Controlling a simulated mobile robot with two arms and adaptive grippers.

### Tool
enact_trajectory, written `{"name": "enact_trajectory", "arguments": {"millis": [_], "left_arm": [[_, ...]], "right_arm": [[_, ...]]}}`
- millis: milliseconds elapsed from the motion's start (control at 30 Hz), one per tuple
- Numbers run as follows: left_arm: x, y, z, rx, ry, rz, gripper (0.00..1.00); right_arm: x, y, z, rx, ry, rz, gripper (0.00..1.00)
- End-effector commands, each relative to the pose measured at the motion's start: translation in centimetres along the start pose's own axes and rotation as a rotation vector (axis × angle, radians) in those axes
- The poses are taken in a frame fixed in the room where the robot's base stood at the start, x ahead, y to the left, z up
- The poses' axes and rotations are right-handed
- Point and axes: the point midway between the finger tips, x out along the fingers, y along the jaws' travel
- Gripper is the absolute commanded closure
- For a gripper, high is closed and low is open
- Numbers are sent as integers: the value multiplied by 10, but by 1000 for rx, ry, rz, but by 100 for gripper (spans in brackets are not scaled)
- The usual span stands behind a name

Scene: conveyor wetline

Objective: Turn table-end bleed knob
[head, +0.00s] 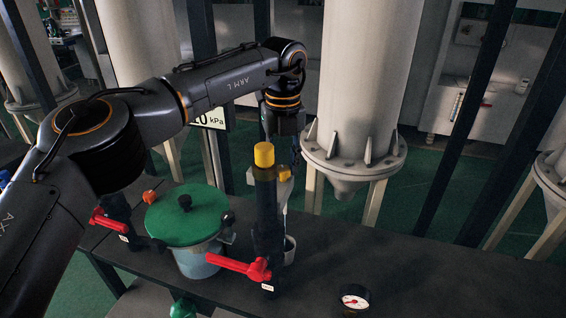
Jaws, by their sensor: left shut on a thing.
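My left arm reaches in from the left and over the bench. My left gripper (286,168) points down just behind a dark upright pipe with a yellow cap (264,154). It is shut on a small pale piece (284,192) with yellow on it, partly hidden by the pipe. I cannot tell which of these is the bleed knob. An orange knob (149,196) sits on the left pipe, apart from the gripper. My right gripper is out of view.
A pot with a green lid (186,216) stands left of the capped pipe. Red lever handles (238,265) (108,221) stick out from both pipes. A cup (289,250) stands behind the pipe. A round gauge (354,298) is at the front. The bench's right part is clear.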

Motion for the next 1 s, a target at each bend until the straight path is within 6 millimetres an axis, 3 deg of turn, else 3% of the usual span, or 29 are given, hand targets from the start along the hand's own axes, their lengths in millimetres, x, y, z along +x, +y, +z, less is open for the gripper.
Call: {"name": "enact_trajectory", "arguments": {"millis": [100, 133, 233, 533, 667, 1000], "left_arm": [[3, 0, -2, 1, 6, 4, 100], [3, 0, -2, 1, 6, 4, 63], [2, 0, -1, 1, 5, 3, 46], [0, 0, 0, 1, 2, 1, 46], [-11, 0, 0, 0, 0, -1, 46], [-84, -2, 0, -1, -1, 0, 46]], "right_arm": [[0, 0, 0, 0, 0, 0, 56], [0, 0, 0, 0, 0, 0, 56], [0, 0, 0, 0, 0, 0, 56], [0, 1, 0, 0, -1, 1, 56], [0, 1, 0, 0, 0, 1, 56], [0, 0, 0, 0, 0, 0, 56]]}}
